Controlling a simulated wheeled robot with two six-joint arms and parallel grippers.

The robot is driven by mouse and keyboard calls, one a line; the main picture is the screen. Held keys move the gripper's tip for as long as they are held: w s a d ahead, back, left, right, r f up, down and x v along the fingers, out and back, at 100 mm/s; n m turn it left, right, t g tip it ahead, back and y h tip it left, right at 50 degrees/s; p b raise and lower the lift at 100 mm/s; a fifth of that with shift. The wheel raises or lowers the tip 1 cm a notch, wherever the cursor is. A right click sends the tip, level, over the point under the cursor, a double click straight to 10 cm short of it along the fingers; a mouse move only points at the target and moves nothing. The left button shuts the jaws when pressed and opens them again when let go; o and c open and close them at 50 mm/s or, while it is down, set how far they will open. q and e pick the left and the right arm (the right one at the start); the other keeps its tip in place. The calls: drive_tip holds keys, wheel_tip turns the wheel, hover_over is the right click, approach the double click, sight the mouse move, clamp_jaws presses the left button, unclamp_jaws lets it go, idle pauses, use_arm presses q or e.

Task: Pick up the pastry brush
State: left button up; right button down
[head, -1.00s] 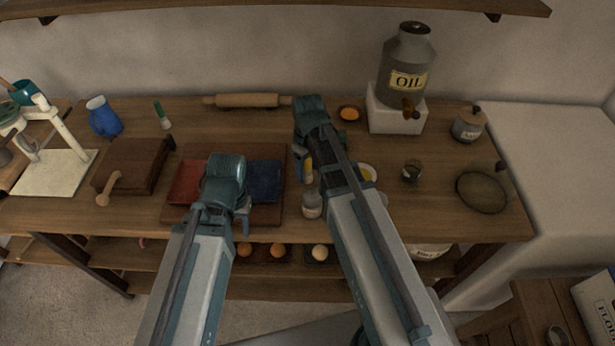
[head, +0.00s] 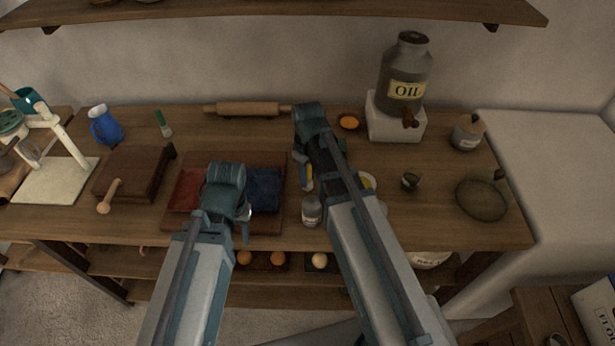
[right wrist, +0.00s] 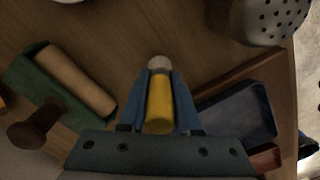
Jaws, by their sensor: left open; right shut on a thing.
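My right gripper (right wrist: 159,110) is shut on a yellow cylinder-shaped thing (right wrist: 159,103) with a pale end, upright between its blue fingers. In the head view this gripper (head: 303,172) is low over the worktop, behind a small jar. I cannot tell whether the yellow thing is the pastry brush. A small green-handled thing with a pale end (head: 163,124) lies at the back left; it looks like a brush, and no gripper is near it. My left gripper (head: 244,222) is open and empty over the tray with red and blue pieces.
The jar with a holed lid (right wrist: 268,18) stands close to my right gripper. A wooden roller (right wrist: 75,78) rests on a green piece on its other side. The tray (head: 272,222), rolling pin (head: 248,108) and oil can (head: 404,75) stand around.

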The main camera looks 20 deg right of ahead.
wheel_tip(320, 180, up, 10)
drive_tip(key=p, duration=0.9)
drive_tip(key=shift+f, duration=0.15)
use_arm(q)
wheel_tip(320, 180, up, 10)
drive_tip(key=shift+f, duration=0.25)
drive_tip(key=shift+d, duration=0.1)
use_arm(e)
drive_tip(key=shift+f, duration=0.1)
